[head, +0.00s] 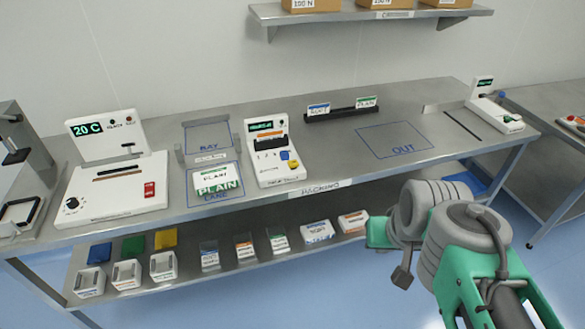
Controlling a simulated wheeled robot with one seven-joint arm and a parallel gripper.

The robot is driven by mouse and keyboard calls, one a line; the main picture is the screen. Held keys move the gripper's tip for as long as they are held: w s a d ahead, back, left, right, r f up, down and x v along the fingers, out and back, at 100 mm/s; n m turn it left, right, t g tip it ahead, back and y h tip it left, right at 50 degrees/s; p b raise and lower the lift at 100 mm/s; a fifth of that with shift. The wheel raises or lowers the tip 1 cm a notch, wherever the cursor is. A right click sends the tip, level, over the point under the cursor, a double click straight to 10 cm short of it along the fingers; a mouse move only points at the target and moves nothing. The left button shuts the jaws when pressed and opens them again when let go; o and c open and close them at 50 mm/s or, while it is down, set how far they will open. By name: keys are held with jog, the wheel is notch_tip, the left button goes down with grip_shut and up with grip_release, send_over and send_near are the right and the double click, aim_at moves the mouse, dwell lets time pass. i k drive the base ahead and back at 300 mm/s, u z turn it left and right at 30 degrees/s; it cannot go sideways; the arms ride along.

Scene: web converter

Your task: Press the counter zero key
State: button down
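A white counting device (275,152) stands on the packing table, left of the middle. It has a small green-lit display (266,126) at its top and a dark slot holding something orange below it. A blue key (285,156) and a yellow key (293,164) sit on its lower right front. The key labels are too small to read, so I cannot tell which is the zero key. My arm reaches in from the lower right. My gripper (380,232) seems to be at its far end, in front of the table edge and apart from the device; its fingers cannot be made out.
A white sealer (115,175) reading 20 C stands at the left. A PLAIN card pack (217,181) lies left of the device. A black card rack (343,114) stands behind right. The outlined OUT area (395,140) is bare.

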aim_at(294, 163)
jog(key=u, duration=1.25)
jog(key=i, duration=1)
